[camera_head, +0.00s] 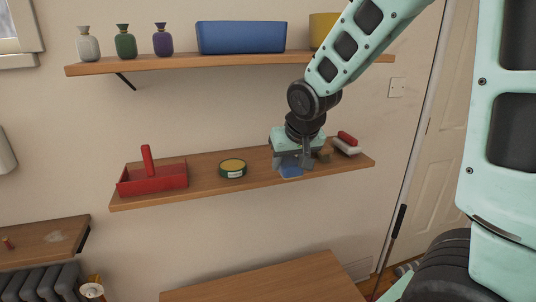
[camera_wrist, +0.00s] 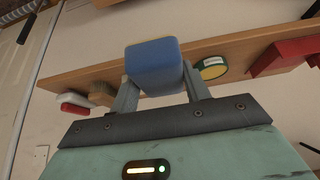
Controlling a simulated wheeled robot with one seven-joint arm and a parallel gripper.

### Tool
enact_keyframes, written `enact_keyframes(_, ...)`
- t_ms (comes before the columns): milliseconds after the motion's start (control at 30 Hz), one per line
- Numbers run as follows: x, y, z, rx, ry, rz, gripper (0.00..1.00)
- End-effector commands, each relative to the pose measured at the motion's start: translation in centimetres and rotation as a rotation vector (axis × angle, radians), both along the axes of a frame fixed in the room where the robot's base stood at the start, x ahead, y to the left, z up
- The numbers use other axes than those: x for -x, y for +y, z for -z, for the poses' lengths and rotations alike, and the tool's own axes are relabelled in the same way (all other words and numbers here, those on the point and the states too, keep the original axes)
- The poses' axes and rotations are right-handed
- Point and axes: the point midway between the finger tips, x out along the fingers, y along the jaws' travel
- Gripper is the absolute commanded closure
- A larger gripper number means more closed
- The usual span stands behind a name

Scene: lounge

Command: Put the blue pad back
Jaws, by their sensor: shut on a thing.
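The blue pad (camera_head: 291,172) is held in my gripper (camera_head: 293,165) at the right part of the lower wooden shelf (camera_head: 225,182). In the wrist view the blue pad (camera_wrist: 153,62) sits between the two fingers of my gripper (camera_wrist: 158,80), which are shut on its sides. The pad is in front of or over the shelf board; whether it touches the board I cannot tell. My gripper hides part of the pad in the head view.
The upper shelf (camera_head: 180,62) holds bottles and a blue bin (camera_head: 241,37).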

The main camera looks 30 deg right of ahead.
Motion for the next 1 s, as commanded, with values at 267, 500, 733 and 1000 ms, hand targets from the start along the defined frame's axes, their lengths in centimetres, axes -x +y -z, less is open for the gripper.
enact_keyframes(267, -6.5, -2.1, -0.4, 0.001, 0.001, 0.004, 0.72)
enact_keyframes(500, -12.1, -3.6, -0.4, 0.0, 0.0, 0.001, 0.72)
enact_keyframes(733, -15.3, -4.4, 0.9, -0.002, 0.006, -0.002, 0.72)
enact_keyframes(1000, -15.2, -4.4, 3.4, 0.0, 0.001, -0.001, 0.72)
